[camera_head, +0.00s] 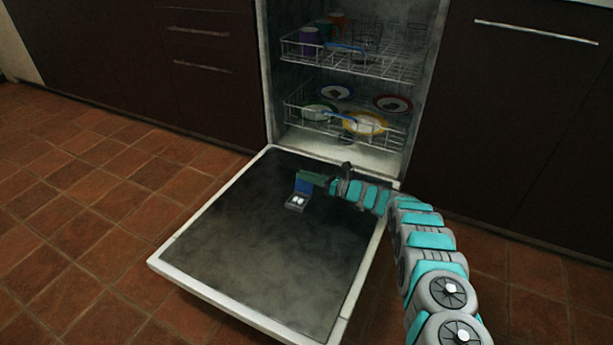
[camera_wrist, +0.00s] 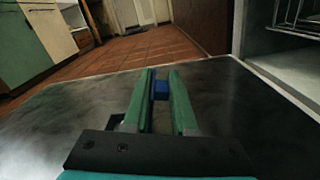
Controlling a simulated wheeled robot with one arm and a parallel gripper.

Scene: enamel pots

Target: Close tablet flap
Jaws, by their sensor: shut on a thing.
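The open dishwasher door (camera_head: 250,265) lies flat, its dark inner face up. The tablet compartment (camera_head: 296,203) is set in this face and holds white tablets. Its blue flap (camera_head: 303,187) stands raised at the back of the compartment, so it is open. My gripper (camera_head: 303,177), with green fingers, reaches in from the right and is shut on the flap. In the wrist view the blue flap (camera_wrist: 160,90) shows between the two fingers. The fingers hide part of the flap, and the tablets are not visible there.
The dishwasher's lower rack (camera_head: 350,125) holds plates, and the upper rack (camera_head: 355,62) holds cups. Both are inside the tub behind the door. Dark cabinets (camera_head: 515,110) stand on both sides. The rest of the door's face is clear, with tiled floor (camera_head: 70,240) around it.

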